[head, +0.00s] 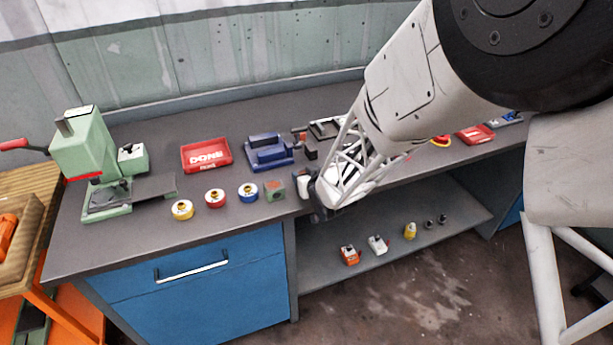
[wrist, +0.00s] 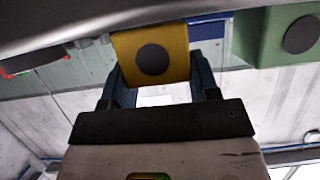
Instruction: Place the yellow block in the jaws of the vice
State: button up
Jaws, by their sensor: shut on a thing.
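The yellow block (wrist: 150,58) has a dark round spot on its face and sits between the two fingers of my gripper (wrist: 161,72) in the wrist view. My gripper is shut on it. In the head view my gripper (head: 318,207) is low at the bench's front edge, just right of a green block (head: 274,190). The yellow block is hidden there by my arm. A blue device that looks like the vice (head: 268,150) stands farther back on the bench, left of my arm. My gripper is apart from it. How wide its jaws stand is too small to tell.
Yellow (head: 182,210), red (head: 215,198) and blue (head: 248,192) round pieces line the bench's front. A red DONE tray (head: 205,156) and a green press (head: 85,150) stand farther left. Several small items lie on the lower shelf (head: 330,264). The green block also shows in the wrist view (wrist: 262,38).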

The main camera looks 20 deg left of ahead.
jog(key=shift+f, duration=0.15)
jog(key=o, duration=1.2)
jog(key=shift+v, duration=3.9)
jog(key=shift+a, duration=0.1)
